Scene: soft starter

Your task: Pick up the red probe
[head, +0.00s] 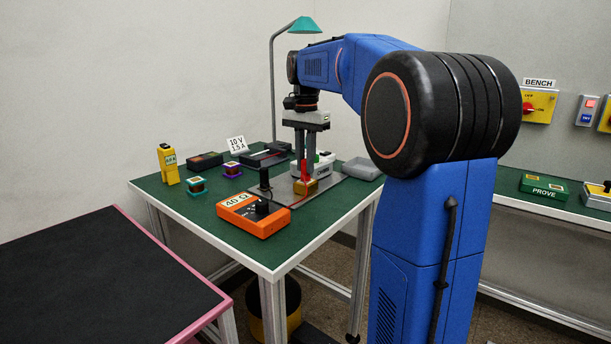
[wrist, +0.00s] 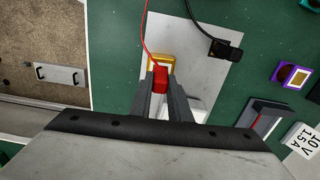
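The red probe (head: 304,172) stands upright at a small gold block on a grey plate. In the wrist view the red probe (wrist: 160,79) lies between the two fingertips of my gripper (wrist: 161,88), with a red lead running up from it. In the head view my gripper (head: 305,160) points straight down over the probe. The fingers are close to the probe's sides; I cannot tell whether they press on it. The gold block (wrist: 161,61) is partly hidden behind the probe and fingers.
A black probe (head: 264,178) stands left of the red one. An orange 40 Ω box (head: 253,214) sits in front. A grey tray (head: 361,169) is at the right. A yellow device (head: 168,164) and small coloured blocks stand at the left of the green table (head: 300,232).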

